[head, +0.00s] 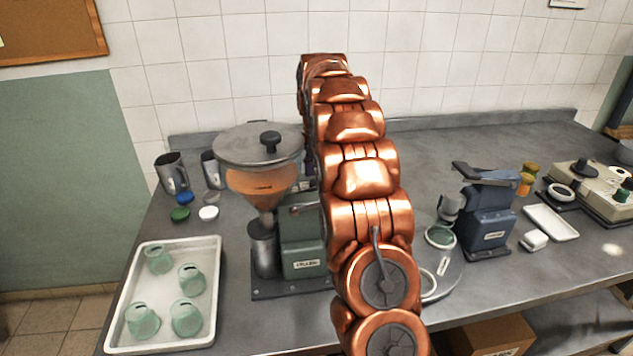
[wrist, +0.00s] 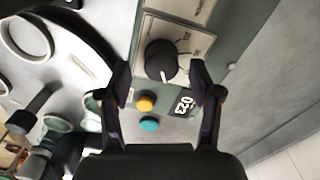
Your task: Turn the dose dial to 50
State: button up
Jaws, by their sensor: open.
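The dose dial (wrist: 160,58) is a round black knob with a white pointer mark, on a pale scale plate (wrist: 196,45) in the wrist view. Below it are an orange button (wrist: 145,103), a teal button (wrist: 149,124) and a small dark display (wrist: 183,104). The display's digits are tilted and look like 023, but I cannot be sure. My gripper (wrist: 159,73) is open, with one finger on each side of the knob and visible gaps. In the head view my arm hides the gripper and the dial. The green filling machine (head: 301,249) with its hopper stands left of my arm.
A white tray (head: 213,292) with several green glass jars lies at the front left. Metal cups (head: 171,174) and coloured lids (head: 180,214) lie behind it. A blue device (head: 487,215) and a white dish (head: 551,223) stand right of my arm.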

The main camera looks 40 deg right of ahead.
jog(key=shift+r, duration=2.5)
